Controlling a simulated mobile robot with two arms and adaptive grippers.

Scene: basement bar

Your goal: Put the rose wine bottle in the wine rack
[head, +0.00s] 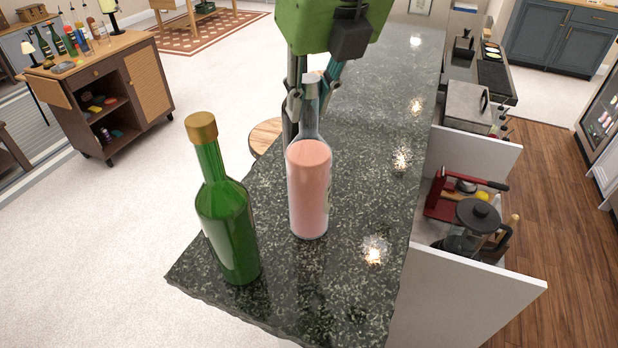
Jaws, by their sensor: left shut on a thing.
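The rose wine bottle (309,185) is clear glass with pink wine and is upright at the near end of the dark speckled bar counter (370,150). My left gripper (312,90) comes down from the top of the head view and is shut on the bottle's neck. The bottle's base looks to be at the counter top; I cannot tell whether it touches. My right gripper is not in view. I cannot make out a wine rack for certain in this view.
A green bottle (226,225) with a gold cap stands just left of the rose bottle, near the counter edge. A round wooden stool (264,137) is beside the counter. A lower shelf on the right holds a glass jug (470,225). A wooden cart (118,88) with bottles stands far left.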

